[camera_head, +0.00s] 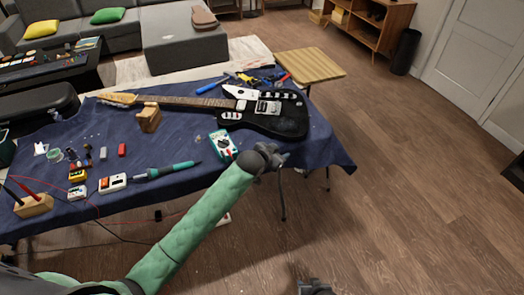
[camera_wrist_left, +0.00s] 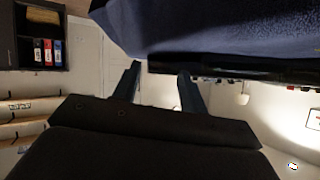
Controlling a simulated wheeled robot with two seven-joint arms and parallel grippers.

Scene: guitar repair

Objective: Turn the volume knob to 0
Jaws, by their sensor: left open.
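A black electric guitar (camera_head: 288,122) with a white pickguard lies on the blue cloth of the workbench, its neck pointing left. Its knobs are too small to tell apart in the head view, so I cannot read the volume knob. My left gripper (camera_head: 272,158) is at the near right edge of the bench, in front of the guitar body and apart from it. In the left wrist view its two fingers (camera_wrist_left: 159,80) are spread with nothing between them. My right gripper (camera_head: 315,287) shows only partly at the bottom edge; its fingers are unclear.
The blue cloth (camera_head: 330,150) covers the bench. A soldering iron (camera_head: 168,170), a wooden neck rest (camera_head: 149,117) and small tools lie around. A wooden stool (camera_head: 309,65) stands behind. The floor at right is clear.

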